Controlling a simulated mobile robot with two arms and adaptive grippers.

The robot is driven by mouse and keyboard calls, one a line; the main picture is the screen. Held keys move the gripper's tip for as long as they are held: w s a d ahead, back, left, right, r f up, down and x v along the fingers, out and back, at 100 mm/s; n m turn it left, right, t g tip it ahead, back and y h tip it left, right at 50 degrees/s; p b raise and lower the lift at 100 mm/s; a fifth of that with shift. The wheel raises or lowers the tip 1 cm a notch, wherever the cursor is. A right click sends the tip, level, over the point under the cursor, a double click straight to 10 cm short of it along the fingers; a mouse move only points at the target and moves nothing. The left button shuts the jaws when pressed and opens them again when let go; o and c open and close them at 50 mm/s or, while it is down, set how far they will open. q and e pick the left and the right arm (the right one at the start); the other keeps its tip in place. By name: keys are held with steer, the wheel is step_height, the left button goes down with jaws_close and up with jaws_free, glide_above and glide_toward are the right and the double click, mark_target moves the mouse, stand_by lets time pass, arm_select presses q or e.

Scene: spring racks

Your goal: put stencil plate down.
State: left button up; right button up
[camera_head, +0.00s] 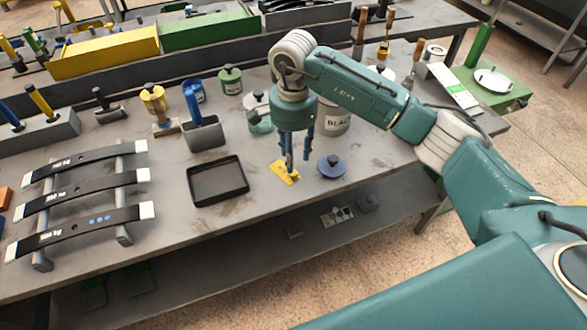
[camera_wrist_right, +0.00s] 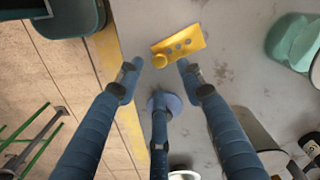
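The stencil plate (camera_head: 285,173) is a small yellow plate with holes and a round knob. It lies on the grey workbench, and it also shows in the right wrist view (camera_wrist_right: 186,42). My right gripper (camera_head: 289,160) points down just above the plate. In the right wrist view its fingers (camera_wrist_right: 158,78) are spread apart with nothing held between them, and the plate shows beyond their tips. Whether a fingertip touches the plate I cannot tell. My left gripper is not in view.
A blue round lid (camera_head: 331,166) lies right of the plate, and a black tray (camera_head: 218,199) lies to its left. A rack with dark strips (camera_head: 123,230) stands at the left. A labelled can (camera_head: 340,122) stands behind the gripper. Bare bench lies between tray and plate.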

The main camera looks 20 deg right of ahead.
step_height(320, 180, up, 6)
steer(key=b, duration=0.1)
stand_by(0.5)
